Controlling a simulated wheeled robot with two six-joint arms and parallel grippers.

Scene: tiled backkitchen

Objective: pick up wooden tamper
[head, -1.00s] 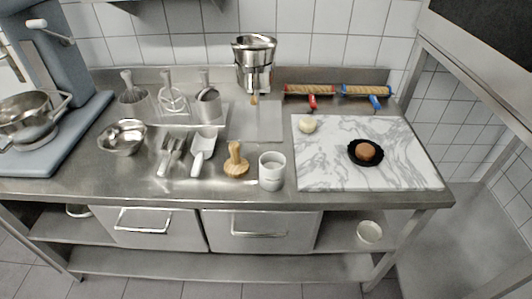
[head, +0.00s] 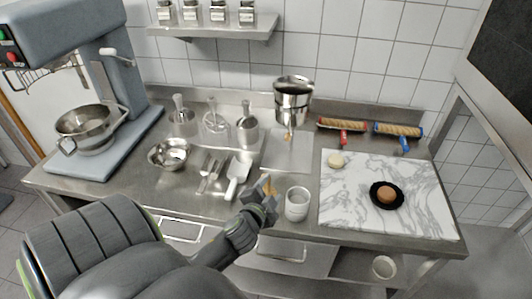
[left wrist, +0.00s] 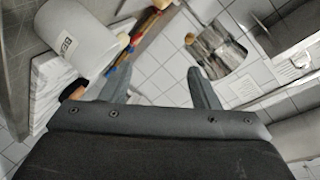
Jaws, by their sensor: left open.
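The wooden tamper (head: 268,184) stands near the front of the steel counter, left of the white cup (head: 297,203). In the head view only a small tan part of it shows; my left gripper (head: 263,196) hides the rest. My left gripper is at the tamper, and I cannot tell whether it touches it. In the left wrist view its two fingers (left wrist: 160,88) are spread apart with nothing clearly between them. My right gripper is out of view.
Left of the tamper lie a white scoop (head: 237,175), metal utensils and a steel bowl (head: 170,153). A steel funnel (head: 293,100) stands behind.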

